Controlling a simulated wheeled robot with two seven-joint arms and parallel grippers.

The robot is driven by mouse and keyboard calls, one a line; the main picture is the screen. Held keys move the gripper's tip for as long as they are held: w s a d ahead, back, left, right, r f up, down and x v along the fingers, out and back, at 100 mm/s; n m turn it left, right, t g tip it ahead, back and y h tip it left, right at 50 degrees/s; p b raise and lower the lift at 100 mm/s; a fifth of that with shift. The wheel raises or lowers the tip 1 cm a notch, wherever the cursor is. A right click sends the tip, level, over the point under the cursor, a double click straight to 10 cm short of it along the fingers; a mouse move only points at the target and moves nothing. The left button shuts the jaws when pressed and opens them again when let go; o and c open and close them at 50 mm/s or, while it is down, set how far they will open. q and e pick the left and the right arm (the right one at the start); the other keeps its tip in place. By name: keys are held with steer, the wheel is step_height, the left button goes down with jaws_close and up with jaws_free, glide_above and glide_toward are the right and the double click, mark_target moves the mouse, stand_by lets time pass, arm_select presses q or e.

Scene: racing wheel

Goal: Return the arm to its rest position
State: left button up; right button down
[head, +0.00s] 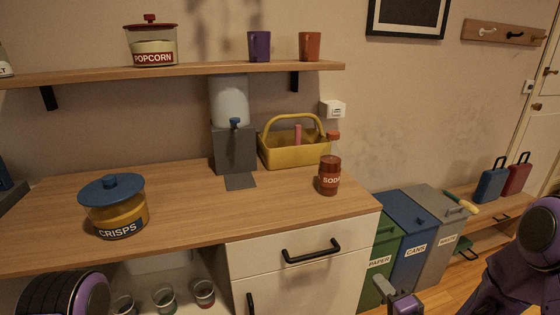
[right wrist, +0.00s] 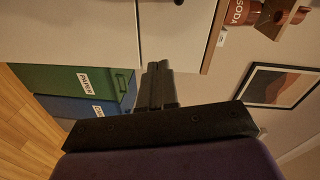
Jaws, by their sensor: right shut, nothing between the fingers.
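My right gripper (head: 382,285) is low in the head view, in front of the bins and just right of the counter's drawer front. In the right wrist view its fingers (right wrist: 157,72) are together with nothing between them, pointing toward the pale cabinet fronts. It appears apart from the cabinet and bins. My right arm comes in from the lower right. A purple and black part of my left arm shows at the lower left of the head view, and the left gripper is out of frame.
A wooden counter (head: 190,205) holds a crisps jar (head: 116,213), a dispenser (head: 233,145), a yellow caddy (head: 288,150) and a soda bottle (head: 329,175). A black drawer handle (head: 311,253) sticks out. Green (head: 381,259), blue (head: 410,235) and grey (head: 437,225) bins stand right of the counter.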

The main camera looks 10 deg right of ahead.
steer(key=s+f+n+g+h, duration=0.45)
steer(key=s+f+g, duration=0.45)
steer(key=s+f, duration=0.55)
steer(key=s+f+n+g+p, duration=0.1)
steer(key=s+f+n+g, duration=0.2)
steer(key=s, duration=1.2)
step_height(320, 180, down, 3)
steer(key=shift+s+a+f+g+h, duration=0.15)
steer(key=shift+a+g+h, duration=0.3)
steer(key=shift+g, duration=0.35)
